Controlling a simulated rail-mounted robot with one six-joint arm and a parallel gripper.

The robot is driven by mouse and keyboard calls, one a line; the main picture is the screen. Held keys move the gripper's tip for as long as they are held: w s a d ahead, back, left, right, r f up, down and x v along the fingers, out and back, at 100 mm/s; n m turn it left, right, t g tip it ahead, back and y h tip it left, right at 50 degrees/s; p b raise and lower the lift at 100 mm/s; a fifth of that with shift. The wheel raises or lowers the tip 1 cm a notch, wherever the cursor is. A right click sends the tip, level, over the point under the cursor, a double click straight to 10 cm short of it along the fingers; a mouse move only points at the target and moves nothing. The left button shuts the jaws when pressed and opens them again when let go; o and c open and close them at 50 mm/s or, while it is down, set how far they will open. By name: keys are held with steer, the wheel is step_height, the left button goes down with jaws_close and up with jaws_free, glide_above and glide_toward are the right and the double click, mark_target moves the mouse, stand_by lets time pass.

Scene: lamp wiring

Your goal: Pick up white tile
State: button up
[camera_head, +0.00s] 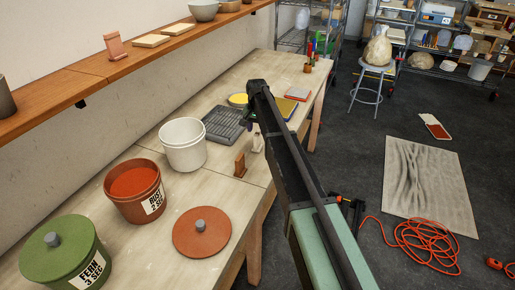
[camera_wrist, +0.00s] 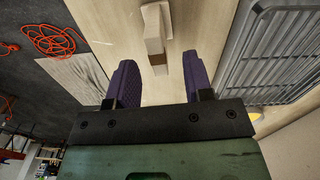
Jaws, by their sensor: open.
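A small white tile (camera_head: 257,143) stands on the workbench, close to the right edge and partly hidden behind my arm in the head view. In the wrist view, what looks like the same tile (camera_wrist: 154,22) is a pale upright piece with a tan lower part, just beyond the fingertips and roughly in line with the gap. My gripper (camera_wrist: 159,62) has two purple fingers spread apart with nothing clearly held between them. In the head view it is mostly hidden by my arm. Contact between fingers and tile cannot be told.
A brown tile (camera_head: 240,165) stands left of the white one. A grey ribbed tray (camera_head: 226,125) and white bucket (camera_head: 184,147) are close by. The rust bucket (camera_head: 134,194), its lid (camera_head: 185,235) and a green bucket (camera_head: 65,270) stand nearer. An orange cord (camera_head: 425,246) lies on the floor.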

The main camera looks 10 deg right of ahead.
mark_target(257, 133)
step_height(257, 133, down, 5)
steer(key=b, duration=0.5)
steer(key=shift+s+f, duration=0.15)
steer(key=shift+f, duration=0.05)
steer(key=shift+r, duration=0.25)
jaws_close()
